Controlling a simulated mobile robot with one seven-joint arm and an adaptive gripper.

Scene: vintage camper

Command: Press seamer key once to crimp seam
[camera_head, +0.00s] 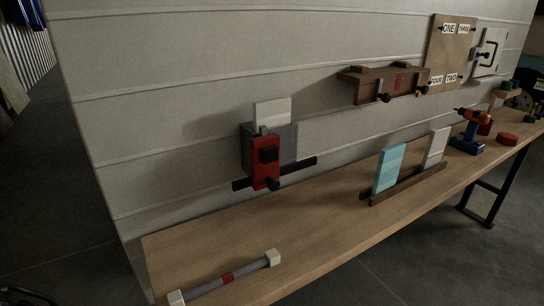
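What looks like the seamer (285,145) is a grey box with a red front plate, mounted on the pale wall above the bench. A white panel (272,112) stands upright out of the top. I cannot tell whether the black block is pressed in. My gripper is not in view.
The wooden bench (310,228) runs along the wall, with clear room below the seamer. A grey rod with white ends (205,287) lies at the front left. A rack (405,186) holds a blue and a white panel. A drill (470,130) and wall shelf (405,82) are further right.

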